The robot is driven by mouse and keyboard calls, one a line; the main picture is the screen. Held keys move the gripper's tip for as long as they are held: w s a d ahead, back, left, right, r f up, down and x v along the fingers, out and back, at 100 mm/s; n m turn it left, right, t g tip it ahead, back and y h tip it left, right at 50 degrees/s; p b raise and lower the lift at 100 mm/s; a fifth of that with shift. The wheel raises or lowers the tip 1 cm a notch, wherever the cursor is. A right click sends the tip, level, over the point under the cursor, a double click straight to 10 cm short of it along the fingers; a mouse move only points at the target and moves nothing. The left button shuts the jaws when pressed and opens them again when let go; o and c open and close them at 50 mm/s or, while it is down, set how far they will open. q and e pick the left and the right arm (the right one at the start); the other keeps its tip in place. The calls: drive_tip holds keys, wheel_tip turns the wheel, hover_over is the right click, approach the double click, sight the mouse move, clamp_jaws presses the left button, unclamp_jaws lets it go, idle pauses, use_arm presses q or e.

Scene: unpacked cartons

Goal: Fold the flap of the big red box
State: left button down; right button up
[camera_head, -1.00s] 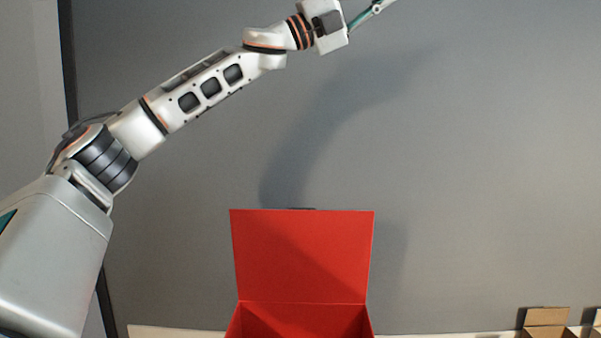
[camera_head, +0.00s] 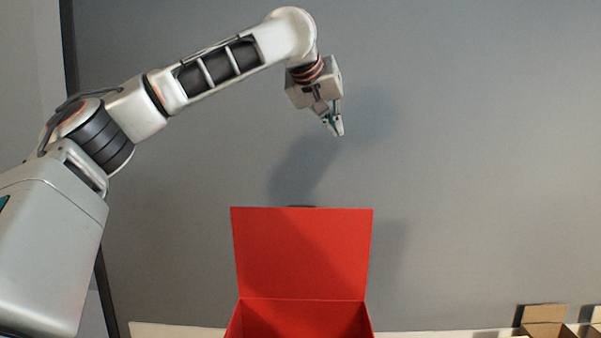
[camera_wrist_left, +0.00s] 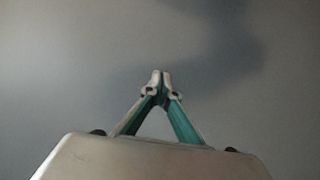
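The big red box (camera_head: 303,319) stands at the bottom middle of the head view, and its lower part is cut off by the frame. Its red flap (camera_head: 302,252) stands upright at the back, above the open box. My left gripper (camera_head: 338,130) hangs above the flap, a little right of its middle, pointing down and apart from it. In the left wrist view the fingertips (camera_wrist_left: 161,76) meet, with nothing seen between them. My right gripper is not in view.
Behind the box is a plain grey wall (camera_head: 480,180). Small brown cartons (camera_head: 545,315) stand at the bottom right. A pale surface edge (camera_head: 170,330) runs along the bottom. The space around the flap looks clear.

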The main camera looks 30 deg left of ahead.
use_arm(q)
drive_tip(key=s+f+n+g, duration=0.1)
drive_tip(key=s+f+g, duration=0.35)
drive_tip(key=s, duration=0.25)
drive_tip(key=g+y, duration=0.1)
drive_tip(key=g, duration=0.2)
approach(302, 226)
drive_tip(key=shift+n, duration=0.3)
drive_tip(key=f, duration=1.1)
drive_tip(key=shift+s+f, duration=0.2)
drive_tip(key=shift+f, duration=0.2)
drive_tip(key=w+a, duration=0.2)
drive_tip(key=w, duration=0.1)
drive_tip(key=w+a, duration=0.1)
drive_tip(key=w, duration=0.1)
drive_tip(key=shift+w+a+r, duration=0.1)
drive_tip(key=shift+w+r, duration=0.15)
drive_tip(key=shift+r, duration=0.15)
drive_tip(key=a+v, duration=0.1)
drive_tip(key=v, duration=0.8)
drive_tip(key=shift+w+d+r, duration=0.2)
drive_tip(key=shift+d+r, duration=0.1)
drive_tip(key=shift+r, duration=0.15)
